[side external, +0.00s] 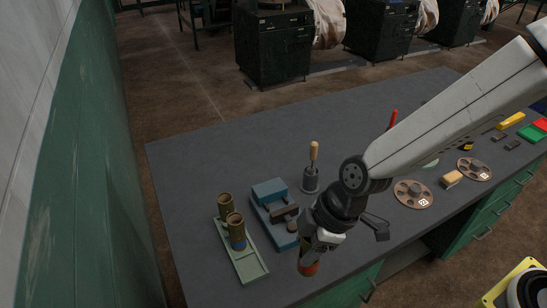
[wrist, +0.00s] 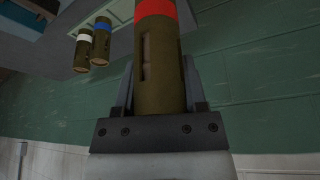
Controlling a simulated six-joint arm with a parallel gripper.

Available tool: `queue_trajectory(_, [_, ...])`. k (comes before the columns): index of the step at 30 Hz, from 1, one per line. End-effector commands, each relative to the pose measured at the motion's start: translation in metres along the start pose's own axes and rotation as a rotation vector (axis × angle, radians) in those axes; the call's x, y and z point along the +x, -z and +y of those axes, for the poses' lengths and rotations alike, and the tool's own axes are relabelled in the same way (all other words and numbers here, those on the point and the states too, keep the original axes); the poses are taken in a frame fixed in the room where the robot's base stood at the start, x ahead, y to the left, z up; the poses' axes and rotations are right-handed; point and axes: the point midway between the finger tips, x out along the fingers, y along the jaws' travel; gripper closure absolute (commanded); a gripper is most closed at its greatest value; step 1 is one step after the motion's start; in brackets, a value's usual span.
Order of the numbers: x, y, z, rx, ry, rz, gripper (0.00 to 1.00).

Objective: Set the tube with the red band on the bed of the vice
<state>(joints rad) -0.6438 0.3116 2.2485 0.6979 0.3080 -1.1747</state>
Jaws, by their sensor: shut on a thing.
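My gripper (side external: 312,250) is shut on the tube with the red band (side external: 308,268) and holds it near the table's front edge, to the right of the tray and vice. In the wrist view the olive-brown tube (wrist: 158,65) stands between the two fingers of my gripper (wrist: 158,88), its red band (wrist: 155,11) at the top of the picture. The blue vice (side external: 269,190) stands on the table, left of my gripper. Its bed is partly hidden by its dark jaw and screw parts in the side view.
A pale green tray (side external: 252,268) left of the vice holds a blue-banded tube (side external: 236,228) and another tube (side external: 225,204), white-banded in the wrist view (wrist: 83,48). The table's back left is clear.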

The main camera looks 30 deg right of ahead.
Motion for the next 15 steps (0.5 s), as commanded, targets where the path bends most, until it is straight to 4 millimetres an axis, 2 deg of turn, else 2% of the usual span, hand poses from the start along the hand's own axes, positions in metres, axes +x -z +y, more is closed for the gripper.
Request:
queue_trajectory(8, [0.003,0.006,0.012,0.002,0.001,0.003,1.00])
queue_trajectory(15, [0.012,0.021,0.050,0.003,0.003,0.007,1.00])
